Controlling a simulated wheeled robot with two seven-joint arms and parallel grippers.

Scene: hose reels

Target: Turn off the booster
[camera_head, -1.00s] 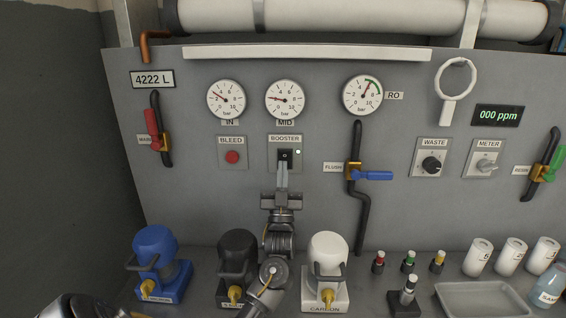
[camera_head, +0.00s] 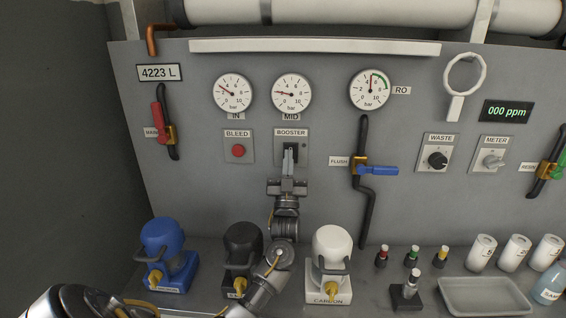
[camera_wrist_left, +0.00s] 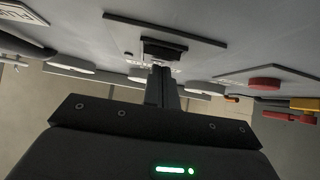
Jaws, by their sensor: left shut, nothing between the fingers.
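The rocker's tilt is partly hidden by the fingers. My right gripper is not in view.
The red bleed button (camera_head: 238,150) is just left of the booster plate. The blue-handled flush valve (camera_head: 376,170) is to its right. Below stand blue (camera_head: 162,238), black (camera_head: 243,243) and white (camera_head: 332,247) pump-like housings, close to my left arm. Gauges (camera_head: 291,94) hang above.

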